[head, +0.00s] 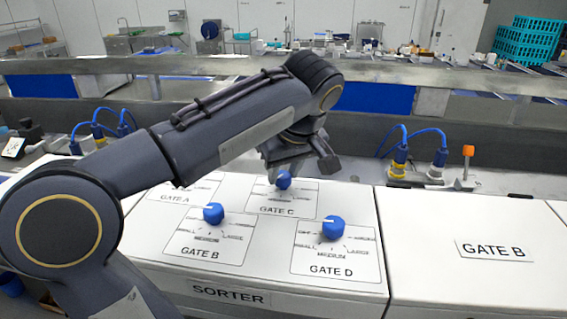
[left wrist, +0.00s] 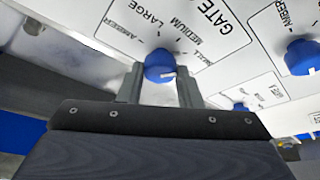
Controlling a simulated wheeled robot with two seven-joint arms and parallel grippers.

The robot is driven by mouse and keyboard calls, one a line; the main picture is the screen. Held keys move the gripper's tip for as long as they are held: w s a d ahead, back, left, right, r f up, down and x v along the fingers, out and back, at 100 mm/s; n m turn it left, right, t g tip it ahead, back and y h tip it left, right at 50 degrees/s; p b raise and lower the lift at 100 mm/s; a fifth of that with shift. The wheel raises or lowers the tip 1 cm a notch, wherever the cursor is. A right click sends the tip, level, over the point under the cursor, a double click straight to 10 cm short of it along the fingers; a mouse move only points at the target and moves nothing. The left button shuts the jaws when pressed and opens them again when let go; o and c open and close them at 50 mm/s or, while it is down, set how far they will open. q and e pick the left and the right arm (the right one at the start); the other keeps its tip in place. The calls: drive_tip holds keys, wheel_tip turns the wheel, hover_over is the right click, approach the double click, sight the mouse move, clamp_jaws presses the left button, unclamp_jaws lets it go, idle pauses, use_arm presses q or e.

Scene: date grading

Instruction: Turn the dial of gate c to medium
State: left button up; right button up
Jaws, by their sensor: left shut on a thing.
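The dial of gate C (head: 284,180) is a blue knob on the white sorter top, at the back of the group of dials. My left gripper (head: 287,168) reaches down over it from behind. In the left wrist view the same dial (left wrist: 158,64) sits between the two fingers of my left gripper (left wrist: 160,75), which is shut on it. A white pointer mark shows on the knob's lower right there, nearer the SMALL end of the scale than LARGE; the exact setting is hard to read. My right gripper is not in view.
The gate B dial (head: 213,213) and gate D dial (head: 333,228) stand close in front. Gate A's dial is hidden behind my left arm. A white box labelled GATE B (head: 430,215) lies to the right. Blue cables with yellow connectors (head: 397,168) stand behind.

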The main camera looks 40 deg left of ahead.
use_arm(q)
drive_tip(key=n+g, duration=0.1)
drive_tip(key=n, duration=0.1)
drive_tip(key=shift+w+n, duration=0.1)
drive_tip(key=shift+n, duration=0.3)
drive_tip(key=shift+n+g, duration=0.7)
drive_tip(key=shift+n, duration=0.9)
drive_tip(key=o, duration=1)
drive_tip(key=shift+r, duration=0.1)
